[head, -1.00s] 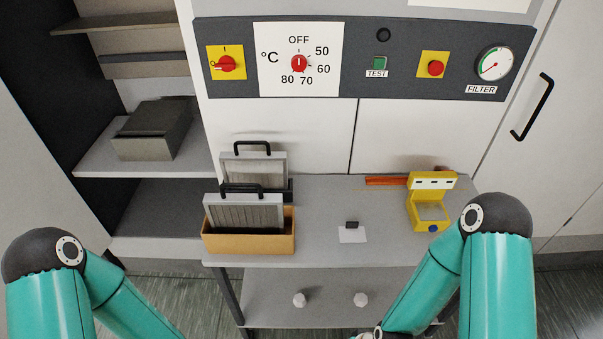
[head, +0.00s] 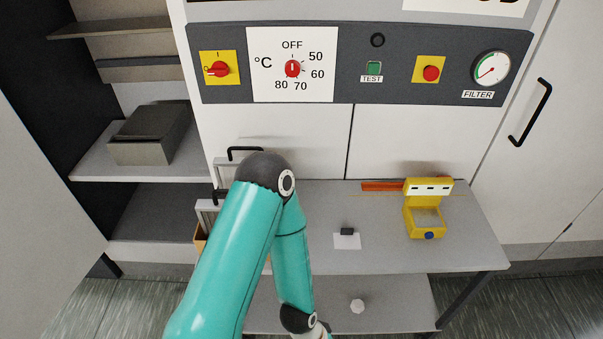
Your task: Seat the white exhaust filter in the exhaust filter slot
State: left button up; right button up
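Two pale framed filter panels with black handles stand at the left end of the grey table. The rear panel (head: 228,168) and the front panel (head: 207,212) are mostly hidden behind my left arm. The front one stands in a tan box (head: 199,240), of which only a corner shows. I cannot tell which panel is the white exhaust filter. No opening that I can identify as the exhaust filter slot shows. My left arm crosses in front of the panels, with its wrist at the bottom edge. Both grippers are out of view.
The grey table (head: 385,256) holds a yellow device (head: 424,222), an orange-red bar (head: 381,186) and a small black block (head: 347,231) on a white card. A control panel (head: 400,65) is above. The table's right part is clear of my arms.

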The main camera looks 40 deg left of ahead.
aim_at(152, 136)
jog(key=u, duration=0.6)
jog(key=i, duration=0.1)
jog(key=z, duration=1.15)
jog(key=k, duration=1.7)
jog(key=u, duration=0.5)
jog(key=i, duration=0.7)
jog(key=u, duration=0.25)
